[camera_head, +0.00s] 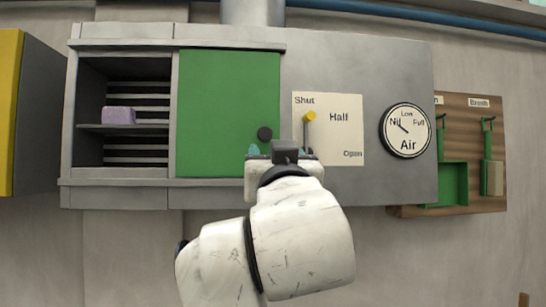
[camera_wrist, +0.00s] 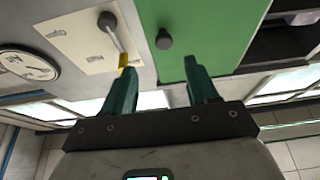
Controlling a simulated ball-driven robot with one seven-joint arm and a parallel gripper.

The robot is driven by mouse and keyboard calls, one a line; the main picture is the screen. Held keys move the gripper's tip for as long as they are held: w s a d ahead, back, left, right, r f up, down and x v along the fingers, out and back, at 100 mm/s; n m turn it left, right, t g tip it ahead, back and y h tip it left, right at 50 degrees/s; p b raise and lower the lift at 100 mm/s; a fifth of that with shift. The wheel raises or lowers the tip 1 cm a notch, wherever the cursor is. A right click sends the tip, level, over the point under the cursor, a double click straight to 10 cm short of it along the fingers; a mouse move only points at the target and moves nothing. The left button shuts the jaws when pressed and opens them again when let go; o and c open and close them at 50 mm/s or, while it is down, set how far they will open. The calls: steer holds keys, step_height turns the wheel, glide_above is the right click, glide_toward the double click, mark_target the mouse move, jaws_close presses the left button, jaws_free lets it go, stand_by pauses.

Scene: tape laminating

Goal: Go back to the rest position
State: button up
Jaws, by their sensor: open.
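My gripper (camera_wrist: 160,90) is open and empty in the wrist view, its two green fingers spread apart. In the head view my gripper (camera_head: 281,152) is partly hidden behind my own wrist, in front of the lower right of the green sliding door. The green door (camera_head: 225,105) covers the right part of the cabinet opening, and its dark knob (camera_head: 265,133) is just above and left of my gripper. The knob also shows in the wrist view (camera_wrist: 164,39), beyond the fingers. I cannot tell the exact gap between fingers and knob.
The left cabinet side is open, with a purple block (camera_head: 118,116) on its shelf. A yellow-tipped lever (camera_head: 309,117) stands on a Shut/Half/Open plate (camera_head: 345,130). An Air dial (camera_head: 405,130) points near Nil. A wooden board (camera_head: 468,145) with a brush hangs at right.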

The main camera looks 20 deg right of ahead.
stand_by(0.4)
steer(key=s+d+f+n+g+y, duration=0.1)
steer(key=d+f+g, duration=0.15)
steer(key=f, duration=1.15)
steer(key=d+f+g+y, duration=0.15)
steer(key=f+g, duration=0.25)
steer(key=f, duration=1)
steer(key=s+d+f+n+g, duration=0.1)
steer(key=d+f+g, duration=0.2)
steer(key=f, duration=1.1)
steer(key=s+d+f+g+y, duration=0.1)
steer(key=s+f+g, duration=0.4)
steer(key=s+f, duration=0.9)
steer(key=s+d+f+g+y, duration=0.1)
steer(key=s+f+g, duration=0.5)
steer(key=s+f, duration=0.8)
steer(key=s+d, duration=0.1)
steer(key=s, duration=0.5)
steer(key=shift+s+d+f+y, duration=0.15)
steer(key=shift+s+f+y, duration=0.1)
steer(key=shift+y, duration=0.1)
